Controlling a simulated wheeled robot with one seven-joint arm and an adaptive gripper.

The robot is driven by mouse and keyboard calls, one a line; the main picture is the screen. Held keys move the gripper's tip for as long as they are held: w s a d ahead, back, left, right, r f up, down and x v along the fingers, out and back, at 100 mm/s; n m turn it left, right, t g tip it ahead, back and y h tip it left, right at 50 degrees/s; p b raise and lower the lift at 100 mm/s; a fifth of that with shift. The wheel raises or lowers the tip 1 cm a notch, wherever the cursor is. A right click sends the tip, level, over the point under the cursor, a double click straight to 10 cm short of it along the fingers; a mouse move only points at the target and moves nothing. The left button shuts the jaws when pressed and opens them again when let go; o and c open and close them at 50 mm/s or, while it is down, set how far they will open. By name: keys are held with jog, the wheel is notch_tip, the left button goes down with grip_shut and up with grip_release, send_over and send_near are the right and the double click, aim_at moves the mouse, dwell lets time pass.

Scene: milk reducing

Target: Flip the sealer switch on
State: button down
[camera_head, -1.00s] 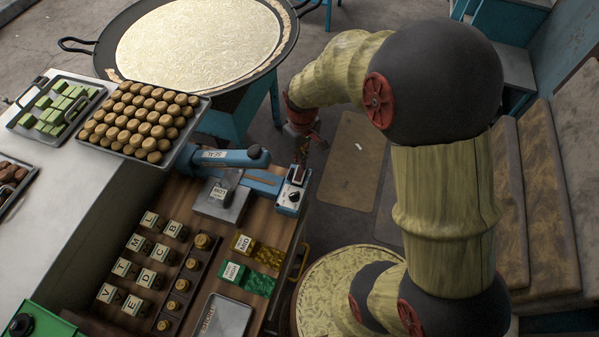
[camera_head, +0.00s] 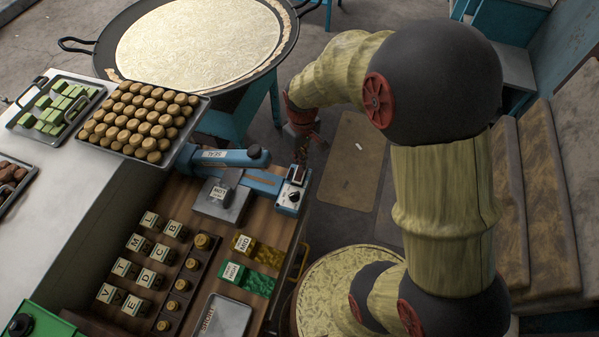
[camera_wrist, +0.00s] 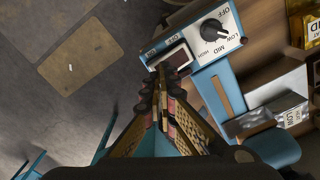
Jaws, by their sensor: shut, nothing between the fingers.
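The sealer (camera_head: 232,158) is a blue bar-type machine on the wooden bench, with a pale blue control box (camera_head: 291,198) at its right end. In the wrist view the box (camera_wrist: 222,28) shows a black dial and a white-framed rocker switch (camera_wrist: 177,58), with ON and OFF printed beside it. My gripper (camera_head: 300,157) points down at the switch end of the box. In the wrist view my gripper (camera_wrist: 161,75) is shut and empty, its dark fingertips at the switch's lower-left edge. I cannot tell whether they touch. The rocker's tilt is unclear.
Letter blocks (camera_head: 145,240) and brown stamps sit on the bench (camera_head: 215,265). A tray of brown pieces (camera_head: 140,118) lies behind left. A large round pan (camera_head: 200,45) is at the back.

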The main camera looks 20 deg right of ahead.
jog(key=shift+f+b, duration=0.7)
jog(key=shift+f, duration=0.55)
dwell(0.5)
jog(key=shift+r+p, duration=2.55)
jog(key=shift+r, duration=1)
jog(key=s+a+r+m+t+b, duration=0.1)
jog(key=s+r+m+t+b, duration=0.3)
jog(key=s+r+b, duration=0.8)
jog(key=s+t, duration=0.1)
jog(key=s, duration=0.3)
jog(key=shift+s+a+r+t, duration=0.15)
jog(key=shift+s+r+t, duration=0.1)
jog(key=shift+r+t, duration=0.05)
